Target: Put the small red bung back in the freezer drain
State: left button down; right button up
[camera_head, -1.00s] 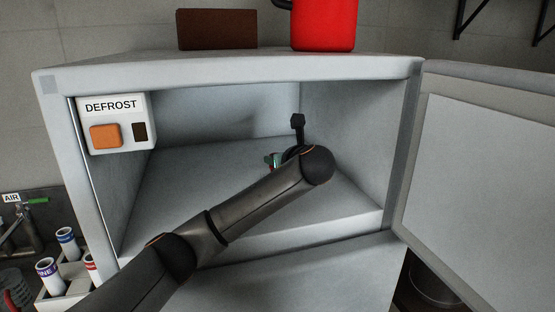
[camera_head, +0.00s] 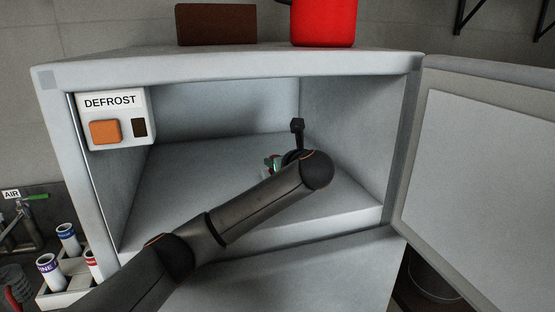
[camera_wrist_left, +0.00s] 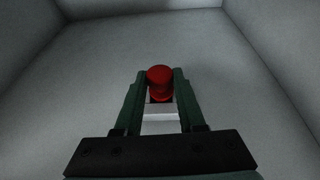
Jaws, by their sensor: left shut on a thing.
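The small red bung (camera_wrist_left: 160,80) is between the two green fingers of my left gripper (camera_wrist_left: 160,83) in the left wrist view, and the gripper is shut on it. In the head view my left arm reaches from the lower left into the open freezer (camera_head: 240,62). There the left gripper (camera_head: 268,166) is mostly hidden behind my wrist, with only a bit of green showing above the freezer floor (camera_head: 180,185). I cannot tell whether the bung touches the floor. No drain hole shows in either view. My right gripper is not in view.
The freezer door (camera_head: 480,170) stands open at the right. A defrost panel (camera_head: 115,118) is on the inner left. A red mug (camera_head: 324,22) and a brown block (camera_head: 216,24) stand on top. White tubes (camera_head: 68,238) sit in a rack at lower left. The visible freezer floor is clear.

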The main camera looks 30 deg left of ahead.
pick_arm(q)
jog(key=shift+d+f, duration=0.1)
jog(key=shift+f, duration=0.2)
jog(key=shift+c, duration=2.1)
grip_release()
jog(key=shift+f, duration=0.1)
